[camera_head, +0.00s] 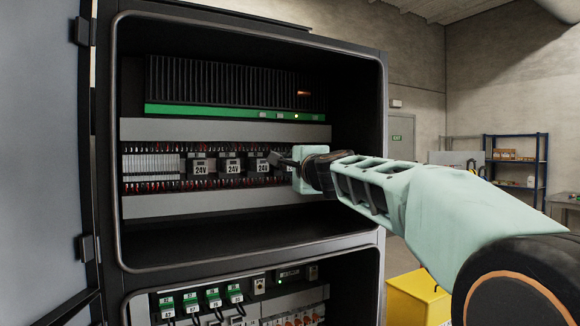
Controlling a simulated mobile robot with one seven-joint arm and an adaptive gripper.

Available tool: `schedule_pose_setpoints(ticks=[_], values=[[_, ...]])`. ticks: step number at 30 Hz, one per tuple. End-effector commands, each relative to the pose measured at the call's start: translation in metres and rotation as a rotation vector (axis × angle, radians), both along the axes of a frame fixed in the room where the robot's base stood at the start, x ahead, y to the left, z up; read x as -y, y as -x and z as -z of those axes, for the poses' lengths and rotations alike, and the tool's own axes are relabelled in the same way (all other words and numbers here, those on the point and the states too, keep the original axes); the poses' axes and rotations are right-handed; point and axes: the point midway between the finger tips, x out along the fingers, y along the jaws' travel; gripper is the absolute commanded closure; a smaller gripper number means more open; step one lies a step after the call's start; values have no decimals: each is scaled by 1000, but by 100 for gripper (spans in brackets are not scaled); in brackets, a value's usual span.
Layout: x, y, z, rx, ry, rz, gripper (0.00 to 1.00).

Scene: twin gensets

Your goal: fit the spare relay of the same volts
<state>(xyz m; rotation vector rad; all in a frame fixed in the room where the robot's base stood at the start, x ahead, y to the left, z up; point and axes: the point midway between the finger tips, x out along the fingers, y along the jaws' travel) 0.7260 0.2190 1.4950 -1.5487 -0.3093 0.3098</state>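Inside the upper bay of the open cabinet, a row of relays sits on a rail. The left relay (200,164) and the middle relay (233,164) both read 24V. A third relay (262,163) to their right has a partly hidden label that seems to begin with 24. My gripper (280,160) comes in from the right, with its dark fingers just right of the third relay. The fingers are small and dark here. I cannot tell whether they touch a relay or hold anything. My gripper and wrist hide the right part of the row.
A dark finned unit with a green strip (228,110) is above the row. Pale terminal blocks (152,167) fill the left. The lower bay holds green-labelled plugs (190,302). The cabinet door (45,160) stands open at left. A yellow box (417,300) stands outside at right.

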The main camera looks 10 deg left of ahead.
Motion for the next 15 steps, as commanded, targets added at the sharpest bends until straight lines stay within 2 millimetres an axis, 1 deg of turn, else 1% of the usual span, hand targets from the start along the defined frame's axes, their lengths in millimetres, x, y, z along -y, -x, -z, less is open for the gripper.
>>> schedule_pose_setpoints(ticks=[15], values=[[-4, -6, -1, 0, 0, 0, 100]])
